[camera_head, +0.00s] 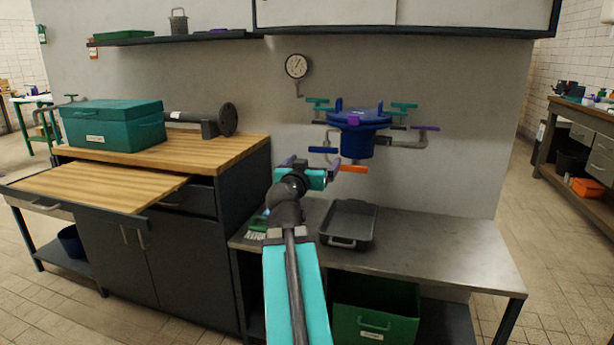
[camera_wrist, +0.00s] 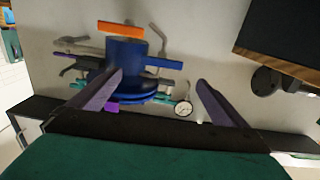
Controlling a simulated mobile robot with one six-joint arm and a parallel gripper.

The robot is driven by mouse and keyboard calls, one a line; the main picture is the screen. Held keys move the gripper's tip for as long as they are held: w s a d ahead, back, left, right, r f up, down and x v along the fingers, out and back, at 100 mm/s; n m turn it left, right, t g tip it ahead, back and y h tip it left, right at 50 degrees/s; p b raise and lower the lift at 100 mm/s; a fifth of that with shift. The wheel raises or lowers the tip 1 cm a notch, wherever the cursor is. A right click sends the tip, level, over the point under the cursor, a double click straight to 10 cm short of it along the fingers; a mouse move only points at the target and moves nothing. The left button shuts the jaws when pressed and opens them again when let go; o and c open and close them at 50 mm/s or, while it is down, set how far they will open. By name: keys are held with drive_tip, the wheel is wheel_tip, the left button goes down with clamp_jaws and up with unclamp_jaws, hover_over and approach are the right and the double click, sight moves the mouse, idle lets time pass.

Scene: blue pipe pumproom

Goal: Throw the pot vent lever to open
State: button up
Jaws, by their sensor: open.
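A blue pot (camera_head: 357,145) with a wide lid is mounted on the wall and also shows upside down in the wrist view (camera_wrist: 125,52). Around it are a blue lever (camera_head: 323,150), an orange lever (camera_head: 353,169), a purple lever (camera_head: 425,128) and several teal handles (camera_head: 403,106). In the wrist view the orange lever (camera_wrist: 121,29) and blue lever (camera_wrist: 164,62) lie beyond my fingers. I cannot tell which is the vent lever. My gripper (camera_head: 312,164) is open and empty, in front of the pot's lower left; its spread purple fingers show in the wrist view (camera_wrist: 159,80).
A round gauge (camera_head: 296,66) hangs on the wall left of the pot. Below stands a metal bench (camera_head: 440,250) with a dark tray (camera_head: 348,222). A wooden-topped cabinet (camera_head: 230,150) stands left, bearing a teal toolbox (camera_head: 113,125) and a flanged pipe (camera_head: 200,122). An overhead cabinet (camera_head: 450,14) is above.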

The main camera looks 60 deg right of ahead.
drive_tip(key=shift+s+a+f+b, duration=0.15)
drive_tip(key=shift+a+b, duration=0.4)
drive_tip(key=shift+b, duration=1)
drive_tip(key=shift+b+v, duration=1.6)
drive_tip(key=shift+b, duration=0.3)
drive_tip(key=shift+s+a+b, duration=0.1)
drive_tip(key=shift+a+b, duration=0.15)
drive_tip(key=shift+b, duration=0.1)
drive_tip(key=shift+b+v, duration=0.75)
drive_tip(key=shift+b, duration=0.3)
drive_tip(key=shift+a, duration=0.15)
